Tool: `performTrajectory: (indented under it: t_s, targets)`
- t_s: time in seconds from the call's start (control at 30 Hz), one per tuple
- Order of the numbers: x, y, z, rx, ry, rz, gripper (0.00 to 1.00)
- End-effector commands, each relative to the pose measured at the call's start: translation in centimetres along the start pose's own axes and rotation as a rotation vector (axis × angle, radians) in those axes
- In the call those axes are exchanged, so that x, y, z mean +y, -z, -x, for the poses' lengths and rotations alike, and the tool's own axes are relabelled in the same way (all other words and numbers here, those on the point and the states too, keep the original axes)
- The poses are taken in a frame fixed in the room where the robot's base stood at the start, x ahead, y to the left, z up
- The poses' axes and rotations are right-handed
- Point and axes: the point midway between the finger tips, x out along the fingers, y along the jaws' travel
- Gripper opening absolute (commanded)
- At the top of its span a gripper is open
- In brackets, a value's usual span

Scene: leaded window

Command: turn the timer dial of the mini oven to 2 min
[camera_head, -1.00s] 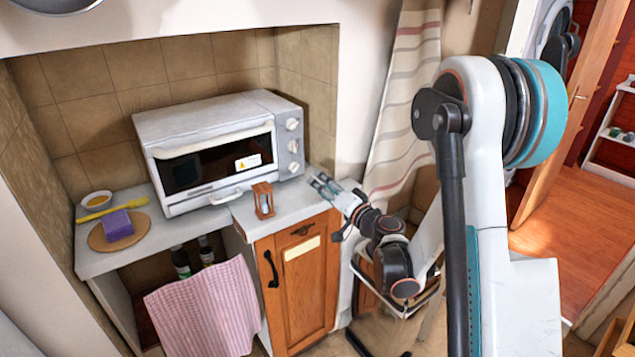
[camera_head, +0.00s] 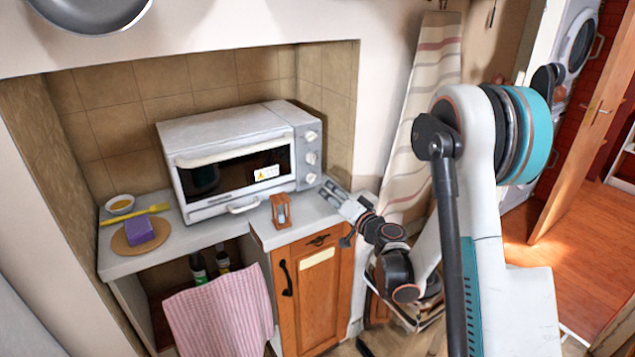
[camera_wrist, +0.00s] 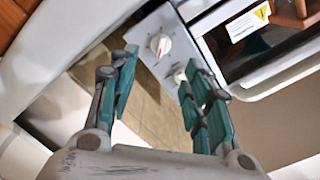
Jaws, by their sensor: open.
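The white mini oven (camera_head: 240,125) stands on the counter with its door shut. Three round dials run down its right front panel: top (camera_head: 312,135), middle (camera_head: 311,158) and bottom (camera_head: 310,178). Which one is the timer cannot be read. My gripper (camera_head: 327,188) is at the counter's right end, just right of and below the bottom dial, apart from it. In the wrist view my gripper (camera_wrist: 158,76) is open and empty. One dial (camera_wrist: 160,44) with a red mark shows between the fingers, and another dial (camera_wrist: 180,76) beside the right finger. The third is not clearly visible there.
A small wooden hourglass (camera_head: 281,211) stands on the counter in front of the oven, near my gripper. A purple sponge (camera_head: 139,229) on a round board, a yellow utensil (camera_head: 148,213) and a small bowl (camera_head: 120,204) are at the left. A striped ironing board (camera_head: 415,110) leans behind my arm.

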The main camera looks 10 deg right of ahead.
Motion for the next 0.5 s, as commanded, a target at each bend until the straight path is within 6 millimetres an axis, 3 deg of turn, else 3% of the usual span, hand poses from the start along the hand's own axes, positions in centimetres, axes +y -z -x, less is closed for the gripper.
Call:
performTrajectory:
  t_s: [0.2,0.5]
  targets:
    - [0.2,-0.2,-4.3,-0.002,0.001,0.0,0.45]
    - [0.1,-0.1,-7.8,-0.001,0.0,-0.001,0.45]
